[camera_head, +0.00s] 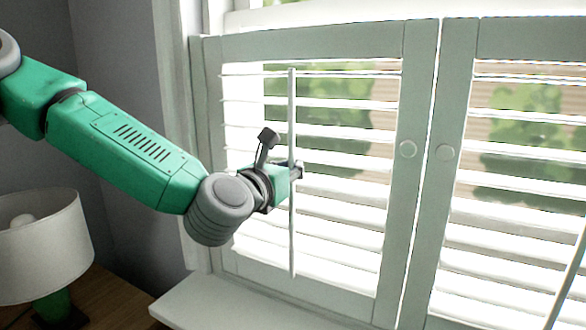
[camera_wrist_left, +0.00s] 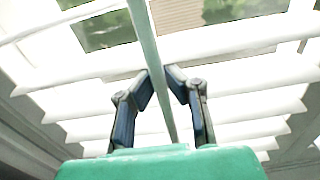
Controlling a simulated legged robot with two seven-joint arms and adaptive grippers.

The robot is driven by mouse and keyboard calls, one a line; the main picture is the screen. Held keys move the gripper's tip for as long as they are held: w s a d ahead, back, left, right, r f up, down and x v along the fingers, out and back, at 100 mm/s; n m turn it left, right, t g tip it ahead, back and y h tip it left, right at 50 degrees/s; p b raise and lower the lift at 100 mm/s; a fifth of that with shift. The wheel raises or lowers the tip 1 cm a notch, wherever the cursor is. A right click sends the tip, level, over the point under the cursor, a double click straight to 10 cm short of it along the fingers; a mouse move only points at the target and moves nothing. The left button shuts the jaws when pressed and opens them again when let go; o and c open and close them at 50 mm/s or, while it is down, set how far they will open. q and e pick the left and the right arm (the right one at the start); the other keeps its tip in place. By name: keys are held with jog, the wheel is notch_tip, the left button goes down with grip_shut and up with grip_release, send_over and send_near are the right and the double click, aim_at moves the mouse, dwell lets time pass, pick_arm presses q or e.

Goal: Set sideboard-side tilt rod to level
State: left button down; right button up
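The pale tilt rod (camera_head: 292,235) of the left shutter panel, on the side of the lamp and wooden top, stands almost upright in front of its slats. My left gripper (camera_head: 297,170) is at the rod's middle height. In the left wrist view the rod (camera_wrist_left: 146,35) runs between the two dark fingers of my left gripper (camera_wrist_left: 158,75), whose tips lie close against it on both sides. The white slats (camera_head: 340,222) of that panel have gaps through which greenery shows. My right gripper is not in view.
The right shutter panel (camera_head: 455,95) has its own tilt rod (camera_head: 569,270) at the picture's right edge. A white sill (camera_head: 220,305) juts out below. A lamp (camera_head: 42,245) stands on a wooden top (camera_head: 112,300) at left.

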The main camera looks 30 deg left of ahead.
aim_at(288, 114)
pick_arm(q)
jog(key=shift+r, duration=0.1)
jog(key=c, duration=1.6)
grip_release()
jog(key=shift+a, duration=0.1)
notch_tip(288, 114, up, 10)
jog(key=shift+f, duration=0.1)
